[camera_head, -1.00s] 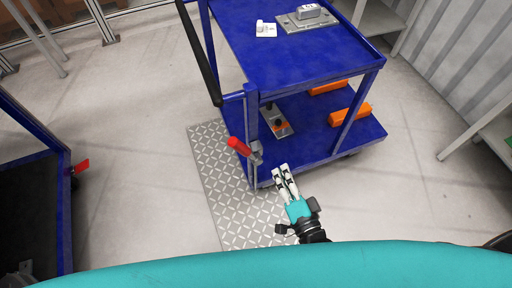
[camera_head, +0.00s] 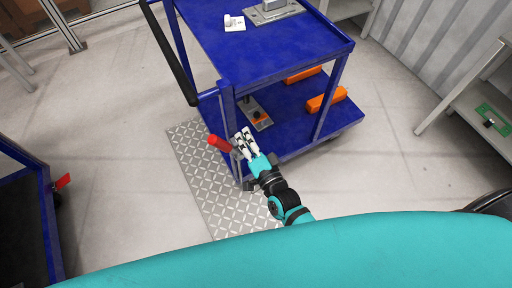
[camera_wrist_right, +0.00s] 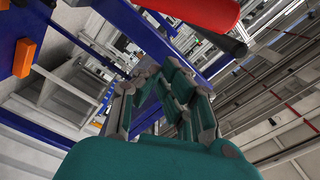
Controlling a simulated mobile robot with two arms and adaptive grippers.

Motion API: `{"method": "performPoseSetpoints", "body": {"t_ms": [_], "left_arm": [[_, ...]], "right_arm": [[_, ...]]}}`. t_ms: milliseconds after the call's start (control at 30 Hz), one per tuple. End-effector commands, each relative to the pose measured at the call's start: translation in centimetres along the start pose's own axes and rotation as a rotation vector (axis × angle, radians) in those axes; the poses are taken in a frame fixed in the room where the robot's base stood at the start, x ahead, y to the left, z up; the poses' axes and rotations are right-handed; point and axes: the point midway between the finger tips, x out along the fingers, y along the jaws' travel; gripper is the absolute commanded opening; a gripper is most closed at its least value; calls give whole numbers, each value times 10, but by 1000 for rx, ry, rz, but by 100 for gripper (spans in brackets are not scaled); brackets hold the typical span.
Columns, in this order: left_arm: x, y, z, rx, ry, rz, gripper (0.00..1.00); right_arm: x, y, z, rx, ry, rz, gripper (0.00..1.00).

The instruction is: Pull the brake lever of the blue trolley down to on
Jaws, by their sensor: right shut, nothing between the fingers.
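The blue trolley (camera_head: 275,62) stands ahead of me with two decks. Its brake lever has a red handle (camera_head: 219,143) on the near left post, pointing out to the left and slightly up. My right gripper (camera_head: 242,134) is shut and empty, just right of the lever's mount by the post. I cannot tell whether it touches the lever. In the right wrist view the red handle (camera_wrist_right: 200,12) crosses the top, beyond the fingers (camera_wrist_right: 165,85). My left gripper is not in view.
A metal tread plate (camera_head: 205,180) lies on the floor left of the trolley. Another dark blue cart with a red lever (camera_head: 62,181) stands at the left edge. Orange blocks (camera_head: 325,99) lie on the lower deck. A shelf (camera_head: 470,90) stands at the right.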

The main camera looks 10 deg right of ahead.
Motion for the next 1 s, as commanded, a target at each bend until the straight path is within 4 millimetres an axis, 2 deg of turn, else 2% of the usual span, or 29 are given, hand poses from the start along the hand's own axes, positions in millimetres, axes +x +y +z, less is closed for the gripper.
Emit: {"method": "performPoseSetpoints", "body": {"t_ms": [33,233,1000], "left_arm": [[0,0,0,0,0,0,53],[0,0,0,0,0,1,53],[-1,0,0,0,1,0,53]], "right_arm": [[0,1,12,6,-6,6,0],[4,1,29,3,-4,5,0],[4,-1,38,-55,-4,3,0]]}}
